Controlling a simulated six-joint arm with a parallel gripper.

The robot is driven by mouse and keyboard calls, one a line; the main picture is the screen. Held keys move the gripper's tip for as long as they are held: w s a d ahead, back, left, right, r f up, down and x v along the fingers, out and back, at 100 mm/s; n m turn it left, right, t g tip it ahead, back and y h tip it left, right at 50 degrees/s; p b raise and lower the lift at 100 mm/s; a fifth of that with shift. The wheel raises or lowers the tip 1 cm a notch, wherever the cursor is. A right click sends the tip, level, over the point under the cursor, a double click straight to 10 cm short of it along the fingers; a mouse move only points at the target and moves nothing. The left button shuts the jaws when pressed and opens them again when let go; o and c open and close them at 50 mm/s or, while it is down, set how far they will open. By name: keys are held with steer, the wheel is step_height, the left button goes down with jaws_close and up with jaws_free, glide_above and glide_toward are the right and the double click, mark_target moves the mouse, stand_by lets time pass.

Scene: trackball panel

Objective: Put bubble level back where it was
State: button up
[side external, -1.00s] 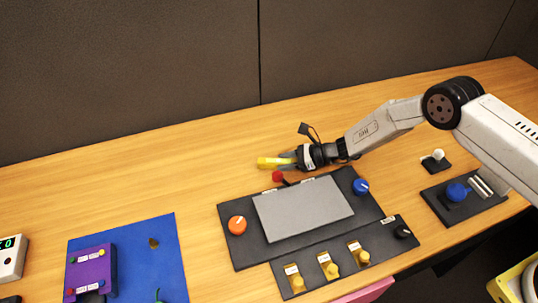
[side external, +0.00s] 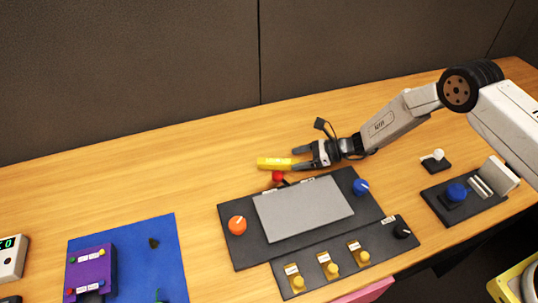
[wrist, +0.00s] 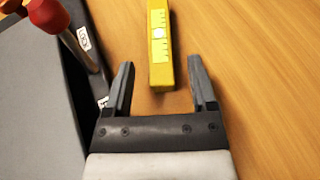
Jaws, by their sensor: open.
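The yellow bubble level (side external: 274,163) lies on the wooden table behind the dark panel in the side view. In the wrist view, the bubble level (wrist: 160,50) points away from my gripper, with its near end just between the fingertips. My gripper (side external: 298,157) is open, low over the table at the level's right end. In the wrist view, my gripper's fingers (wrist: 162,75) stand apart on either side of the level's near end, with gaps showing on both sides. The level's far end is cut off in the wrist view.
The dark panel with a grey plate (side external: 305,209) stands in front of the level. A red ball-topped lever (side external: 278,176) rises close beside the level; its red knob also shows in the wrist view (wrist: 47,15). Open table lies behind and left.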

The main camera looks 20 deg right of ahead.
steer(key=v, duration=0.7)
steer(key=shift+s+d+r, duration=0.15)
steer(key=shift+d, duration=0.15)
steer(key=shift+s+r+n, duration=0.25)
steer(key=shift+r+n, duration=0.05)
steer(key=s+d+r+n+g+h, duration=0.1)
steer(key=s+d+r+n+h, duration=0.3)
steer(key=s+n, duration=0.3)
steer(key=s+d+r+n+h, duration=0.4)
steer(key=s+r+n, duration=0.2)
steer(key=s, duration=0.3)
steer(key=s+d+r+n+g+h, duration=0.1)
steer(key=s+d+r+n+h, duration=0.3)
steer(key=s+n, duration=0.3)
steer(key=shift+s+d+r+n+g, duration=0.35)
steer(key=shift+r+n, duration=0.35)
steer(key=shift+n, duration=0.3)
